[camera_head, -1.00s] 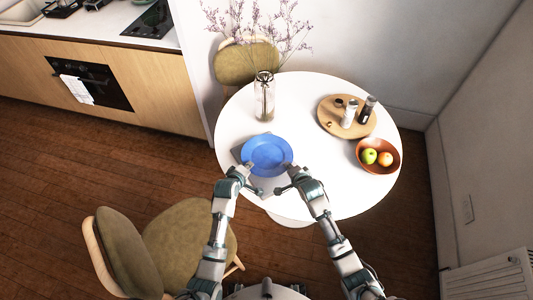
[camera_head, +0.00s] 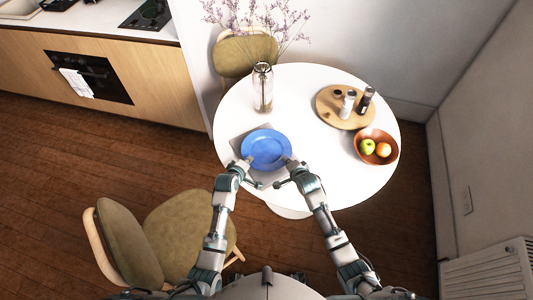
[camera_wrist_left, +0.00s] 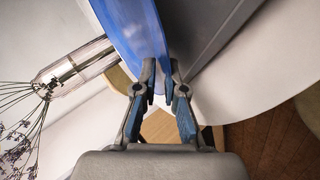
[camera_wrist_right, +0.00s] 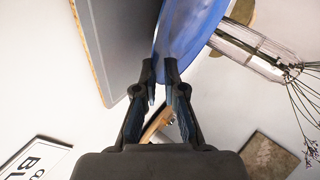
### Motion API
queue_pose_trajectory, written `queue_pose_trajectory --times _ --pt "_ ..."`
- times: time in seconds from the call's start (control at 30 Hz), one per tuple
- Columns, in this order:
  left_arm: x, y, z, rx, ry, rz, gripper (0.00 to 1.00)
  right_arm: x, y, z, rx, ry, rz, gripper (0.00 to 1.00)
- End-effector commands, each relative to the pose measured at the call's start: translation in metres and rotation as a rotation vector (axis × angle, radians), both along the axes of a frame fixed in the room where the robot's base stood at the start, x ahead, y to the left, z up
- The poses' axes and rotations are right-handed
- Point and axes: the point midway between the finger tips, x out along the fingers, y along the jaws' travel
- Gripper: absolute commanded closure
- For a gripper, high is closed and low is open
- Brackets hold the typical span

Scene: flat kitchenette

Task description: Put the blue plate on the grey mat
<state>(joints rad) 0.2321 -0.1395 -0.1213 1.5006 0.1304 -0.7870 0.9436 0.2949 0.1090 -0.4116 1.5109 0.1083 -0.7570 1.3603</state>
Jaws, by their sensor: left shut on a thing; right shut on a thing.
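The blue plate (camera_head: 266,149) is over the grey mat (camera_head: 240,139) on the round white table. My left gripper (camera_head: 246,163) is shut on the plate's near-left rim. My right gripper (camera_head: 288,162) is shut on its near-right rim. In the left wrist view the plate (camera_wrist_left: 138,30) runs into the fingertips (camera_wrist_left: 161,80). In the right wrist view the plate (camera_wrist_right: 185,28) also meets the fingertips (camera_wrist_right: 160,72). The mat shows beside the plate in the left wrist view (camera_wrist_left: 200,30) and the right wrist view (camera_wrist_right: 122,40). I cannot tell whether the plate touches the mat.
A glass vase (camera_head: 263,90) with dry purple twigs stands behind the plate. A round wooden board (camera_head: 333,118) with shakers and a brown bowl (camera_head: 366,154) of fruit are at the right. A chair (camera_head: 165,240) stands at the front left. The table's right front is clear.

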Motion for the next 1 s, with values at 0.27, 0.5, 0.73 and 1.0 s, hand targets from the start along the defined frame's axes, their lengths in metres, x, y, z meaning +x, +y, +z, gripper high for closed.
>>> queue_pose_trajectory --times 0.27,0.5,0.73,1.0 --pt "-0.001 0.003 -0.013 -0.002 0.0 -0.003 0.78 0.0 0.005 -0.011 -0.007 -0.004 0.004 0.79" --pt "0.0 0.001 -0.014 0.001 0.002 -0.002 0.66 0.0 0.002 -0.013 -0.002 0.001 0.002 0.66" --pt "0.0 -0.001 -0.014 0.001 0.003 -0.001 0.66 0.0 0.0 -0.014 -0.001 0.001 0.001 0.66" --pt "-0.009 0.003 -0.008 -0.001 0.002 -0.001 0.66 0.0 0.001 -0.013 -0.003 0.001 0.001 0.66"
